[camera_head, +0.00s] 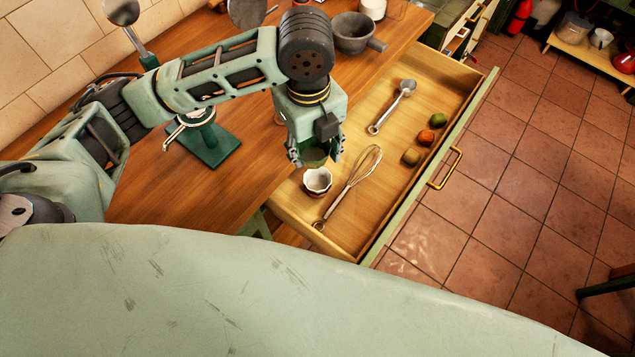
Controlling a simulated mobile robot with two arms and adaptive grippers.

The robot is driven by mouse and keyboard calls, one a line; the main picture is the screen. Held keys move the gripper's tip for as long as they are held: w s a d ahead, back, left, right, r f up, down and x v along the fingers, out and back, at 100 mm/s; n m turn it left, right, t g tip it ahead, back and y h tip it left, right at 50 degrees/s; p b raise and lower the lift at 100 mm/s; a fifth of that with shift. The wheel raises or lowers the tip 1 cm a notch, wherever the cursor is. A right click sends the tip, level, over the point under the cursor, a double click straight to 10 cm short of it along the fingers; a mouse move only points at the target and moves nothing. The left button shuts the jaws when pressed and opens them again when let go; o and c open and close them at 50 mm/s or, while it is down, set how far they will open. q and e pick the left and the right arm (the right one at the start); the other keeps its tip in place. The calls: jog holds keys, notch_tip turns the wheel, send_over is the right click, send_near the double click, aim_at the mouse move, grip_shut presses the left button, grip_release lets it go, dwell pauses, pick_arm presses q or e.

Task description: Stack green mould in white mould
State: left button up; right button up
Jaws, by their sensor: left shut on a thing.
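The white mould (317,181) is a small fluted cup standing in the open drawer, near its left front corner. My left gripper (315,158) points down just above the white mould. It is shut on the green mould (314,155), which shows only in part between the fingers. The green mould appears above the white one and apart from it, though the exact gap is hard to tell. My right gripper is not in view.
The drawer (355,245) also holds a whisk (360,168) close to the right of the white mould, a ladle (392,105), and green, orange and brown round items (426,137).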

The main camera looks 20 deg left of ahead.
pick_arm(q)
jog(key=w+f, duration=0.1)
jog(key=f, duration=0.3)
jog(key=w+f+p, duration=0.1)
jog(key=f, duration=0.4)
jog(key=w+f+p, duration=0.1)
jog(key=w+f, duration=0.1)
jog(key=f, duration=0.3)
jog(key=shift+a+f, duration=0.15)
jog(key=shift+f, duration=0.35)
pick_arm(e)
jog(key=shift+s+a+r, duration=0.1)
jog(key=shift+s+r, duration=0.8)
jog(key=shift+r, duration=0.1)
pick_arm(q)
jog(key=shift+f, duration=0.65)
jog(key=o, duration=1.1)
jog(key=shift+o, duration=0.4)
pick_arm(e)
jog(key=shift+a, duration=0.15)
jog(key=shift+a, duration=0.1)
